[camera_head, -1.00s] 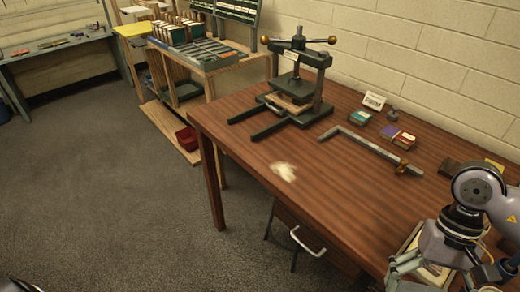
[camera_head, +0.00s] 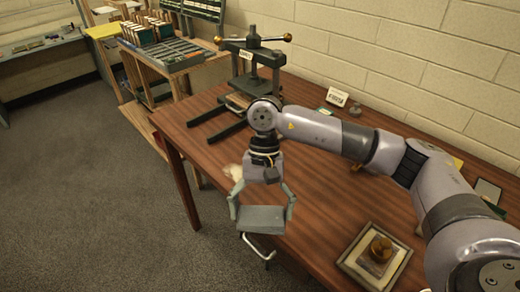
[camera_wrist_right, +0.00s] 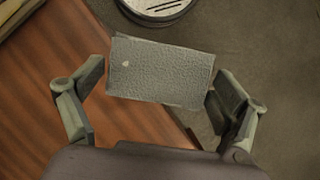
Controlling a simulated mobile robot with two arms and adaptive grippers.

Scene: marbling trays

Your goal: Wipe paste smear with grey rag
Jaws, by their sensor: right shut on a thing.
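The grey rag (camera_head: 264,221) is a flat, leathery-looking rectangle gripped at its two ends by my right gripper (camera_head: 262,212). In the right wrist view the rag (camera_wrist_right: 160,72) spans between the two fingers. The rag hangs at the front edge of the brown table (camera_head: 330,190), seemingly above it. The pale paste smear (camera_head: 232,172) lies on the tabletop, just left of and behind the right gripper, which partly hides it. The rag appears apart from the smear. My left gripper is out of view.
A black press (camera_head: 250,65) stands at the table's back left. A framed tray (camera_head: 352,262) with a brown, round-topped object (camera_head: 380,249) sits at the front right. A small white sign (camera_head: 337,97) stands at the back. My right arm crosses above the table, hiding its middle.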

